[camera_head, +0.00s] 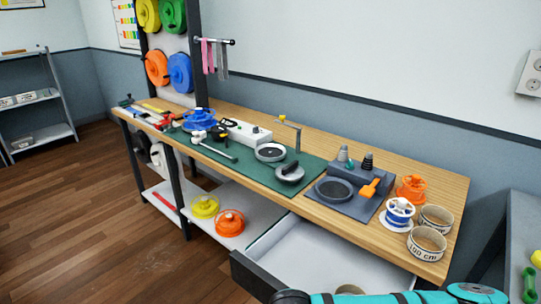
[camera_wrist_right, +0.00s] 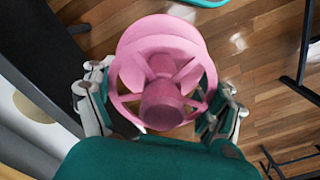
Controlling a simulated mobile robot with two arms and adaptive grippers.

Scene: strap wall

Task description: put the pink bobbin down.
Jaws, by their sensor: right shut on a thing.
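The pink bobbin (camera_wrist_right: 160,75) fills the middle of the right wrist view, with its spoked flange turned toward the camera. My right gripper (camera_wrist_right: 158,105) is shut on it, one finger on each side of the flange. Wooden floor shows behind the bobbin, so it is held in the air. The bobbin and the right gripper do not show in the head view. My left gripper is in neither view.
The workbench (camera_head: 445,190) carries an orange spool (camera_head: 411,189), a blue-and-white spool (camera_head: 399,212) and cardboard rings (camera_head: 427,243) at its right end. A drawer (camera_head: 325,262) stands open below. Yellow (camera_head: 204,207) and orange bobbins (camera_head: 229,223) lie on the lower shelf.

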